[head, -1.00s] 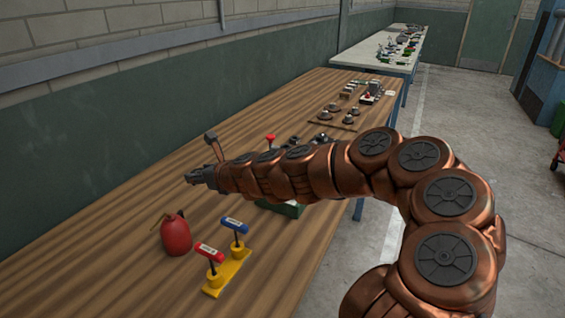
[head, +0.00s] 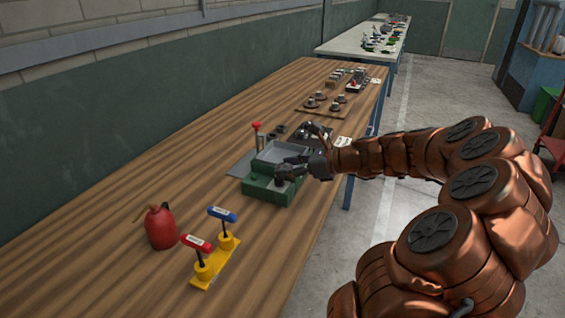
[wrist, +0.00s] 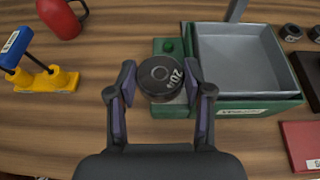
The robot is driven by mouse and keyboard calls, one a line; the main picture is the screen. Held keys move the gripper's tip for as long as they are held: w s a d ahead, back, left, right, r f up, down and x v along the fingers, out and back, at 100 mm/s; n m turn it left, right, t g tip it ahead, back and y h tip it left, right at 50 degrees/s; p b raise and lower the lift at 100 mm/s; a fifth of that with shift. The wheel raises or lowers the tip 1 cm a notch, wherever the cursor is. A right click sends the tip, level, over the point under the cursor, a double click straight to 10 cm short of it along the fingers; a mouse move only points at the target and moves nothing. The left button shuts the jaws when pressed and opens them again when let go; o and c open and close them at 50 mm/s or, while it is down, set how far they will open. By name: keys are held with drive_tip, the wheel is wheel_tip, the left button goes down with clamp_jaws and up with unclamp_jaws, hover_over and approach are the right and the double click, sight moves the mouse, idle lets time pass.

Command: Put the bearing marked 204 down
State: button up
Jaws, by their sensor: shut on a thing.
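The bearing (wrist: 160,76), a dark round disc, sits between the fingers of my gripper (wrist: 161,80) in the wrist view. White digits show on its top, turned around from this view and hard to read in full. My gripper, also in the head view (head: 290,168), is shut on it. It is over the left part of a green fixture (wrist: 258,107) with a grey tray. I cannot tell whether the bearing touches that surface.
A red can (head: 161,227) and a yellow stand (head: 215,262) with red and blue T-handles stand at the front left. A red-knobbed post (head: 257,133) rises behind the fixture. A brown board (head: 322,108) with round parts lies farther back. The table's left side is clear.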

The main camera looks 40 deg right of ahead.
drive_tip(key=f+v, duration=0.1)
drive_tip(key=v, duration=0.4)
drive_tip(key=p, duration=0.2)
hover_over(285, 153)
drive_tip(key=s+a, duration=0.2)
drive_tip(key=s, duration=0.1)
drive_tip(key=shift+s+a+f+n, duration=0.15)
drive_tip(key=shift+f+n, duration=0.15)
drive_tip(key=shift+f, duration=0.3)
wheel_tip(285, 153, down, 4)
drive_tip(key=shift+r, duration=0.15)
drive_tip(key=shift+y, duration=0.3)
drive_tip(key=o, duration=1.3)
drive_tip(key=shift+c, duration=0.2)
drive_tip(key=b+v, duration=0.1)
drive_tip(key=v, duration=1.1)
drive_tip(key=shift+r, duration=0.2)
